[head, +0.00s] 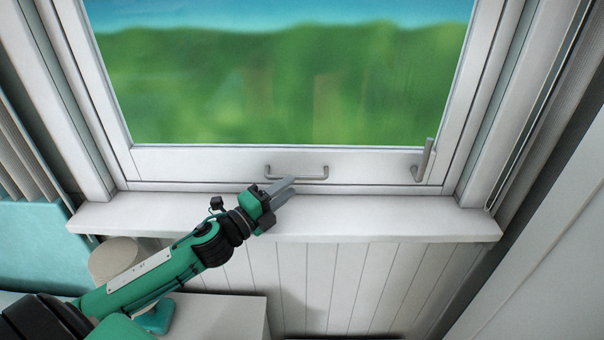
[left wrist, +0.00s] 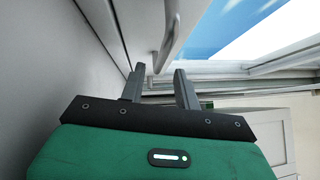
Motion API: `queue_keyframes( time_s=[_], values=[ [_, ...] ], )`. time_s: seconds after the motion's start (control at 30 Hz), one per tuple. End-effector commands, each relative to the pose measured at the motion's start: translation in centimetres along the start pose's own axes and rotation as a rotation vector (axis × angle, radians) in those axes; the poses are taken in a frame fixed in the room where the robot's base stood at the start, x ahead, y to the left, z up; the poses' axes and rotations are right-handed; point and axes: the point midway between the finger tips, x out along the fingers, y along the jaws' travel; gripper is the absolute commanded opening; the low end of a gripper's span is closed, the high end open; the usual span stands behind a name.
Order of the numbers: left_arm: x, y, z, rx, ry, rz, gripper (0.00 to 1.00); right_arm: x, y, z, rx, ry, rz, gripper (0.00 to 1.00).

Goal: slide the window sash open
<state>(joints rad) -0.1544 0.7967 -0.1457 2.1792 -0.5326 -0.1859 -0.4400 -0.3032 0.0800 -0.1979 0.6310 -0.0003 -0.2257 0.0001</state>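The window sash (head: 290,159) is a white frame around a pane with a green and blue view behind it. Its bottom rail sits just above the sill, and I see no clear gap there. A grey bar handle (head: 297,177) is fixed to the middle of that rail. My left gripper (head: 287,186) is just in front of and below the handle, fingers pointing toward it. In the left wrist view the fingers (left wrist: 160,72) are apart and empty, with the handle (left wrist: 176,38) just beyond their tips. My right gripper is not in view.
A grey lever (head: 424,162) stands on the sash's right corner. The white sill (head: 400,222) juts out below the window. A beige round object (head: 112,258) and a teal item (head: 157,318) are under its left part. Pleated blinds or curtains (head: 22,150) hang at the left.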

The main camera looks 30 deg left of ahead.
Motion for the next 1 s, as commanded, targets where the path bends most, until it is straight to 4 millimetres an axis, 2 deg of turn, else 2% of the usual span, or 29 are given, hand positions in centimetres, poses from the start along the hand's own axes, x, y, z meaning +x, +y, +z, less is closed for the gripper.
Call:
queue_keyframes(
  time_s=[0.1, 0.43, 0.6, 0.9, 1.0],
  values=[
    [1.5, -0.3, 0.1, 0.000, -0.001, -0.002, 0.32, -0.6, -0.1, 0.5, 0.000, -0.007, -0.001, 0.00],
    [4.8, -0.2, 0.0, -0.001, 0.000, -0.001, 0.32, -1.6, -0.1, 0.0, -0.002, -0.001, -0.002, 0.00],
    [5.5, 0.0, 0.0, -0.001, 0.000, 0.000, 0.32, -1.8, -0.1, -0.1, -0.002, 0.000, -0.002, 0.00],
    [5.6, 0.0, 0.0, -0.001, 0.000, 0.000, 0.32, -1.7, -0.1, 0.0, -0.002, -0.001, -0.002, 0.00],
    [5.6, 0.0, 0.0, -0.001, 0.000, 0.000, 0.13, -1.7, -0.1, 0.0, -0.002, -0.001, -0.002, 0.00]
  ],
)
